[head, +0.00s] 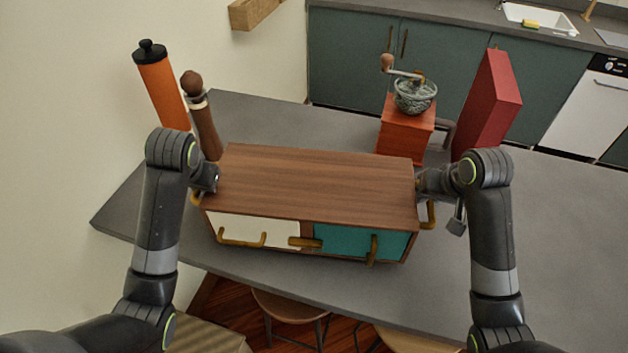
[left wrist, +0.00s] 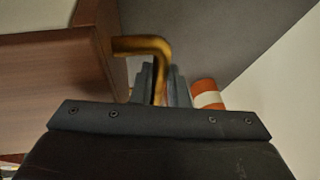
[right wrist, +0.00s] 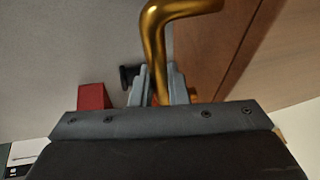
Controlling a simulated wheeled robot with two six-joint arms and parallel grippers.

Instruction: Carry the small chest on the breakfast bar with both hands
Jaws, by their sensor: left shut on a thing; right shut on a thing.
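The small chest (head: 318,185) is a brown wooden box with a cream door on the left, a teal door on the right and brass handles. It is over the front part of the grey breakfast bar (head: 545,245); I cannot tell if it touches the top. My left gripper (head: 212,178) is shut on the brass handle at its left end, a handle that shows in the left wrist view (left wrist: 150,47). My right gripper (head: 424,183) is shut on the right end handle, which shows in the right wrist view (right wrist: 153,35). The arms partly hide both handles.
Behind the chest stand an orange cylinder (head: 162,92), a wooden pepper mill (head: 203,120), a coffee grinder (head: 405,128) and a red box (head: 488,103). Stools (head: 290,306) stand below the bar's front edge. The bar is clear at the right.

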